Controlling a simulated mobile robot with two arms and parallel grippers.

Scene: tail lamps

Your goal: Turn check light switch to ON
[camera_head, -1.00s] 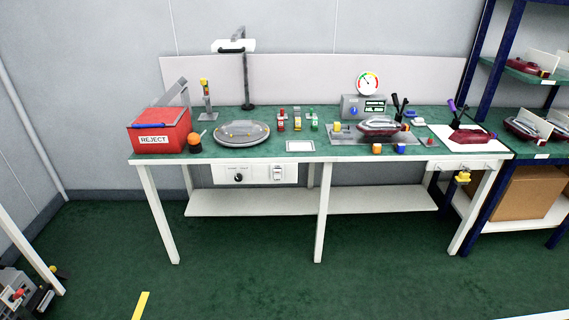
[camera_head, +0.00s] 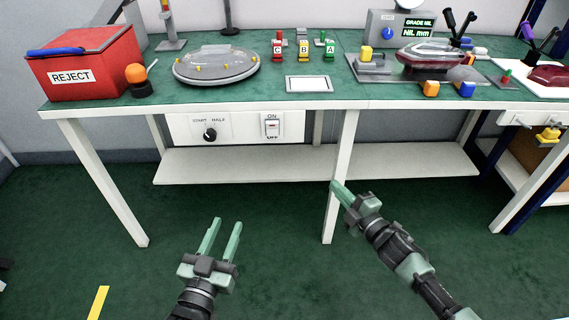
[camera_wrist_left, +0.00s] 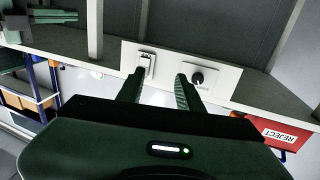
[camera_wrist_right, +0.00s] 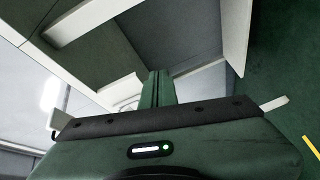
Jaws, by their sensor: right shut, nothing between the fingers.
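The check light switch (camera_head: 272,126) is a white rocker with ON printed above and OFF below. It sits on a white panel (camera_head: 240,130) under the bench's front edge; I cannot tell its position for certain. A black START/HALF knob (camera_head: 210,134) is left of it. My left gripper (camera_head: 223,224) is open and empty, below and in front of the panel. In the left wrist view the switch (camera_wrist_left: 146,62) and knob (camera_wrist_left: 197,78) appear beyond its fingers (camera_wrist_left: 160,92). My right gripper (camera_head: 338,186) is shut and empty, by the middle table leg; its closed fingers show in the right wrist view (camera_wrist_right: 158,88).
The bench (camera_head: 290,98) carries a red REJECT bin (camera_head: 88,68), a round turntable (camera_head: 216,64), blocks marked C, B, A (camera_head: 303,48) and a lamp unit (camera_head: 430,58). A white shelf (camera_head: 300,163) and table legs stand below. The floor in front is clear.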

